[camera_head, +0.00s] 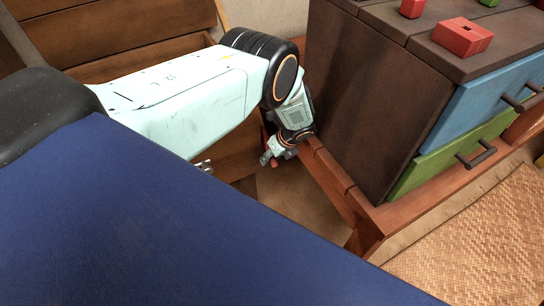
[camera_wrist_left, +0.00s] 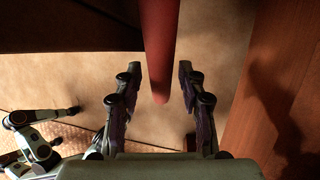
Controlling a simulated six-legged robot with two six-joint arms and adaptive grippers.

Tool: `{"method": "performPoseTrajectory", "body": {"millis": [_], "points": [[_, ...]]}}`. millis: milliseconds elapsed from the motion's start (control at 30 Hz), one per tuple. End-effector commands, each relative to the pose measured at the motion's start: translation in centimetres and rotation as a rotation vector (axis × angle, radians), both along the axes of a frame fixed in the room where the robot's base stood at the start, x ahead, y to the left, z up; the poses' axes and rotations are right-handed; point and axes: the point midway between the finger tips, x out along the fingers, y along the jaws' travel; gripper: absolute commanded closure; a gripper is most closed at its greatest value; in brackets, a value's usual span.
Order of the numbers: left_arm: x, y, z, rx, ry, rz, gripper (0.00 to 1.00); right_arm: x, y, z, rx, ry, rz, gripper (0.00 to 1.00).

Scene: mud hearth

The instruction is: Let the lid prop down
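A round red rod (camera_wrist_left: 160,45), which looks like the lid prop, comes down from the top of the left wrist view. Its rounded end sits between the fingers of my left gripper (camera_wrist_left: 158,95). The fingers are open, with a gap on each side of the rod. In the head view my left gripper (camera_head: 280,155) points down beside the dark wooden cabinet, and a small red bit shows at its fingers. The rod's upper end is out of view. I cannot tell what lid it holds. My right gripper is in neither view.
A dark cabinet (camera_head: 370,95) with a blue drawer (camera_head: 490,92) and a green drawer (camera_head: 430,170) stands at right on a wooden frame (camera_head: 335,185). Red blocks (camera_head: 462,37) lie on top. A large blue panel (camera_head: 170,230) fills the lower left. A woven mat (camera_head: 480,250) lies at lower right.

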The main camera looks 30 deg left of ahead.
Motion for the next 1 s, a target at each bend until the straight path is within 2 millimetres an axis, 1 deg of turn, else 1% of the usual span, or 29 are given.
{"method": "performPoseTrajectory", "body": {"millis": [33,67,433,1000], "points": [[-0.02,-0.03,-0.02,0.0,0.0,0.0,0.66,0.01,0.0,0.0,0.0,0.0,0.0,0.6],[-0.02,-0.03,-0.02,0.0,0.0,0.0,0.69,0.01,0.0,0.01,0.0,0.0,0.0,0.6],[-0.07,-0.03,-0.03,0.0,0.001,-0.001,1.0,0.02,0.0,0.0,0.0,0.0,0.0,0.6],[-0.1,-0.02,0.05,-0.002,0.004,0.002,1.0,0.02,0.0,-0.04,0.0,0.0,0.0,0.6]]}}
